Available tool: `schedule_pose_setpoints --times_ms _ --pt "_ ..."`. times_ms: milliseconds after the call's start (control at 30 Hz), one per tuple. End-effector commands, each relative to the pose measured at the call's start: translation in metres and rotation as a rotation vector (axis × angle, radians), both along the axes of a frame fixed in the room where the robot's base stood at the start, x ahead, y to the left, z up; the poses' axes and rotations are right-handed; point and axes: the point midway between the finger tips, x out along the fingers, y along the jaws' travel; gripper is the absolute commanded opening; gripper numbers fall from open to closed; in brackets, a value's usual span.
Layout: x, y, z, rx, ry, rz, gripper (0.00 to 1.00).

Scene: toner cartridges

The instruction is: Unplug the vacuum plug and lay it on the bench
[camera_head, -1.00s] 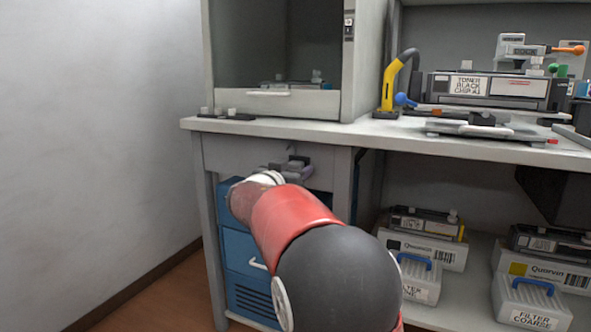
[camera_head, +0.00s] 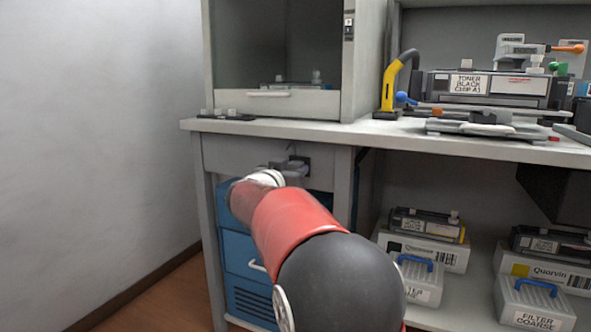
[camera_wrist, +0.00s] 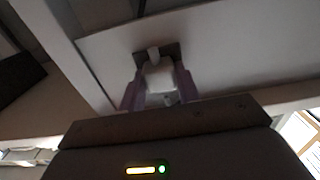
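The vacuum plug (camera_wrist: 160,78) is a pale block between my two purple-grey fingers in the wrist view. My gripper (camera_wrist: 160,92) looks shut on it, with a finger close against each side. Behind the plug is the dark socket (camera_wrist: 173,50) on the bench's front panel. A small pale piece shows in front of the socket; I cannot tell if the plug's prongs are still inside. In the head view the socket (camera_head: 301,161) shows just right of my gripper (camera_head: 288,169). The bench (camera_head: 270,127) top is above my gripper.
A yellow-handled tool (camera_head: 389,88) and a toner unit (camera_head: 485,88) stand to the right. Blue drawers (camera_head: 240,250) are below.

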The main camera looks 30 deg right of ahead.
Motion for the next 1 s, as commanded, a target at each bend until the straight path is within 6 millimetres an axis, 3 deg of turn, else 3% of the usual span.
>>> schedule_pose_setpoints --times_ms 33,233,1000 --pt "0.000 0.000 0.000 0.000 0.000 0.000 0.24" --pt "0.000 0.000 0.000 0.000 0.000 0.000 0.00" --pt "-0.016 0.021 0.000 0.000 0.000 0.000 0.00"
